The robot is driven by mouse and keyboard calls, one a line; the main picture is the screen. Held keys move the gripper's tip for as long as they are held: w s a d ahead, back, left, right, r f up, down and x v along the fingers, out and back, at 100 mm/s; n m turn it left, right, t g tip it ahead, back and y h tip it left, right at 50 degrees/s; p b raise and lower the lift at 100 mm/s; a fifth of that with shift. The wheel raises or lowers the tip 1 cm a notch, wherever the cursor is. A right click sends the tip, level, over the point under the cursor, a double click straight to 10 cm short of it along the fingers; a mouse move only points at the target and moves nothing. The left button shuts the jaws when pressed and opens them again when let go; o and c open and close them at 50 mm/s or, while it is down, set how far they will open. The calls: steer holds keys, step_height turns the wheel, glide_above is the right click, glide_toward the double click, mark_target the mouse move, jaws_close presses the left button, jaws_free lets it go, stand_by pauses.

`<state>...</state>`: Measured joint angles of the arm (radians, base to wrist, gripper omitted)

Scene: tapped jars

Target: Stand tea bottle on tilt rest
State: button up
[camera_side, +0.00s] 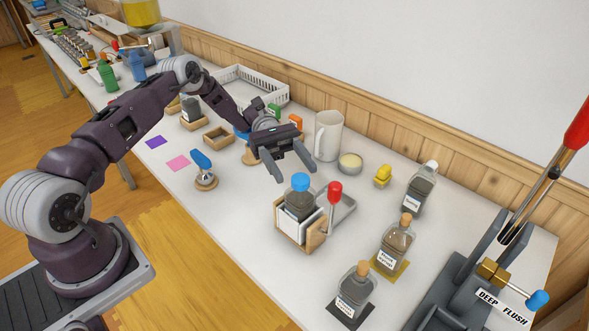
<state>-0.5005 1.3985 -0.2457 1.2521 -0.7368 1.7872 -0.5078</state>
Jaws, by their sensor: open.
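A dark-filled bottle with a blue cap (299,199) sits in a wooden holder (318,240) with pale panels and a red-knobbed lever (334,192). The holder may be the tilt rest; I cannot tell for sure. Other labelled bottles stand to the right: a corked bottle on a gold mat (394,246), a corked bottle on a dark mat (353,287) and a pale-capped dark bottle (421,189). The labels are too small to tell which is the tea bottle. My gripper (293,174) is open and empty, just above and behind the blue cap.
A white pitcher (328,136), a round tin (350,163) and a yellow object (383,176) stand behind. A blue-handled stamp-like tool (203,168) is at left. A large grey lever press (470,275) fills the right end. The table's front left is mostly clear.

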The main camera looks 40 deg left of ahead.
steer(key=shift+w+a, duration=0.15)
steer(key=shift+a, duration=0.35)
steer(key=shift+a, duration=0.1)
steer(key=w+a+r, duration=0.2)
steer(key=a+r, duration=0.2)
steer(key=r, duration=0.3)
steer(key=s+d+r+m+t+y, duration=0.2)
steer(key=s+d+r+m+y, duration=0.4)
steer(key=s+d+r+y, duration=0.3)
steer(key=s+a+r+m+t+y, duration=0.1)
steer(key=s+a+m+t+y, duration=0.1)
steer(key=s, duration=0.7)
steer(key=s+a+m+t+y, duration=0.3)
steer(key=s+m+t+y, duration=0.2)
steer(key=s+t, duration=0.3)
steer(key=shift+s+a+r+m+y, duration=0.15)
steer(key=shift+s+r+m+y, duration=0.2)
steer(key=shift+s, duration=0.25)
